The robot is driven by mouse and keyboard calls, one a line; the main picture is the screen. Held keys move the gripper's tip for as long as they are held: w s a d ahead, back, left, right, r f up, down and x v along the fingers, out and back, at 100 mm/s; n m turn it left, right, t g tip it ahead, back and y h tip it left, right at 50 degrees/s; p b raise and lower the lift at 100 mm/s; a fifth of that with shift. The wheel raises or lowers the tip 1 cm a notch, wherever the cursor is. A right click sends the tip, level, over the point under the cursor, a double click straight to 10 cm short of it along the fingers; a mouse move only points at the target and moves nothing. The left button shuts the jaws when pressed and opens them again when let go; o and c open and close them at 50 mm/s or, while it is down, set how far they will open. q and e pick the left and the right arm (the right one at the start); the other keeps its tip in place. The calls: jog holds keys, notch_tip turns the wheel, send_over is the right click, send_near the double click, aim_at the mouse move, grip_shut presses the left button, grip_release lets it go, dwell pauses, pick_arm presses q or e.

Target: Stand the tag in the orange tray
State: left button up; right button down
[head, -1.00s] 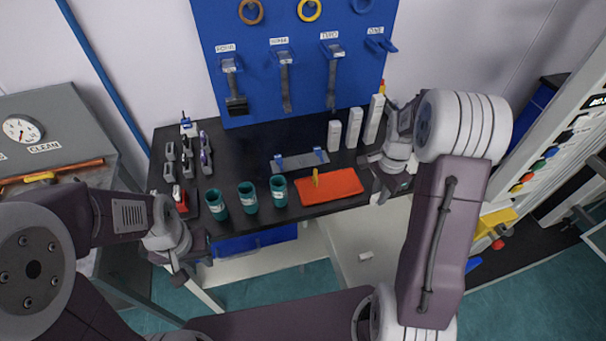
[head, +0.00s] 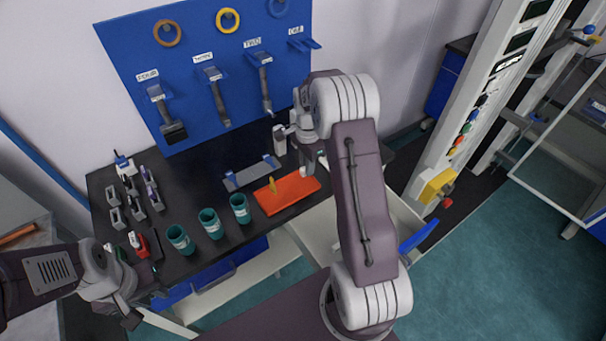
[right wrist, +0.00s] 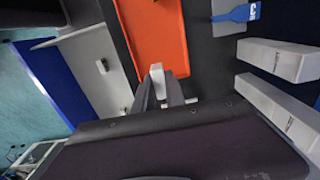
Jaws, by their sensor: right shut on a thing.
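The orange tray (head: 292,196) lies flat on the black worktop, near its front right edge. A small yellow piece (head: 272,185) stands upright at its left part. My right gripper (head: 307,168) is over the tray's right end. In the right wrist view the tray (right wrist: 155,35) lies just beyond the fingers of my right gripper (right wrist: 160,92), which are shut on a small white piece (right wrist: 156,73), seemingly the tag. Whether that piece touches the tray I cannot tell. My left gripper (head: 131,312) is low at the worktop's front left, its jaws unclear.
Several teal cups (head: 210,222) stand left of the tray. A grey plate with blue ends (head: 250,174) lies behind it. White blocks (right wrist: 277,60) stand close to my right gripper. An open white drawer (right wrist: 92,70) is below the worktop's front edge.

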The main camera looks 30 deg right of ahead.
aim_at(304, 174)
jog(key=shift+w+a+f, duration=0.2)
jog(key=shift+a+f, duration=0.05)
jog(key=shift+a, duration=0.05)
notch_tip(304, 174, down, 4)
jog(key=shift+a+r, duration=0.1)
jog(key=shift+r, duration=0.15)
jog(key=shift+f, duration=0.3)
jog(key=shift+f, duration=0.15)
jog(key=c, duration=1.4)
grip_release()
